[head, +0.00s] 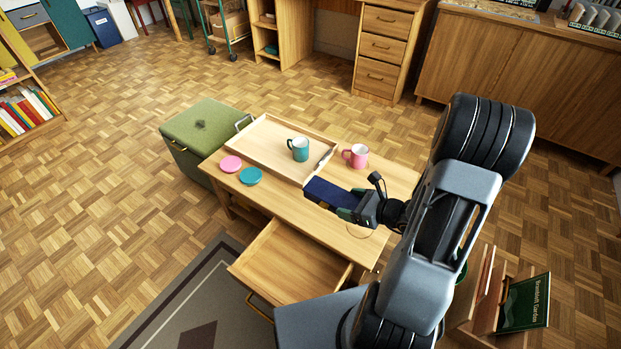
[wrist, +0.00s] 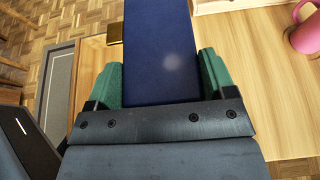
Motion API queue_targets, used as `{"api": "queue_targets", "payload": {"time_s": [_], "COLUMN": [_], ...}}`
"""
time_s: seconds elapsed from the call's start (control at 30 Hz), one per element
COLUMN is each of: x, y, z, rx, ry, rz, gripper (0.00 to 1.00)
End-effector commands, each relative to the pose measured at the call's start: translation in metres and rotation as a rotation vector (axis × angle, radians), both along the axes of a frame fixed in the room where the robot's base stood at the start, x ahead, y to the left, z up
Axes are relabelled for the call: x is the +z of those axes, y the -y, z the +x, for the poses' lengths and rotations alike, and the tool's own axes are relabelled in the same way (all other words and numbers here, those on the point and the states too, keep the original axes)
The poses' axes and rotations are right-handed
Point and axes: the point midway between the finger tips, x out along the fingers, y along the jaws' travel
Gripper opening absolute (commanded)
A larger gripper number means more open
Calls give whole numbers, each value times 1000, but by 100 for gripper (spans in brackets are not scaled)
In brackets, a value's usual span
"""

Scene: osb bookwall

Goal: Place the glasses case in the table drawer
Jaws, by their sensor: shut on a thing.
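The glasses case is a dark blue oblong block (head: 326,192), held out past my fingertips. It also fills the top middle of the wrist view (wrist: 160,50). My gripper (head: 347,209) is shut on the case, with a green finger on each side, over the right part of the wooden table (head: 285,210). I cannot tell the exact height of the case above the tabletop. The table drawer (head: 290,262) is pulled open at the table's front, and its visible inside is empty. The case is behind and to the right of the drawer.
A wooden tray (head: 262,150) with a teal mug (head: 299,149) is on the table. A pink mug (head: 356,156) stands right of it, and pink (head: 231,163) and teal (head: 251,176) coasters lie left. A green storage box (head: 203,130) is at the table's left end.

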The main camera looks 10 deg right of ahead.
Motion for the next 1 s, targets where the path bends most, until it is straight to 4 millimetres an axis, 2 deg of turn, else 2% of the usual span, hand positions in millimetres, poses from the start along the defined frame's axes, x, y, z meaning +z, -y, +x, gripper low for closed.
{"api": "queue_targets", "payload": {"time_s": [0.17, 0.47, 0.6, 0.8, 1.0], "x": [-17, -50, -74, -91, -96], "y": [7, 33, 41, 47, 49], "z": [14, 81, 99, 115, 120], "rx": [11, 11, 10, 8, 8], "ry": [3, 3, 1, 2, 1], "rz": [0, -1, 0, 1, 1], "gripper": [42, 42, 42, 42, 42]}}
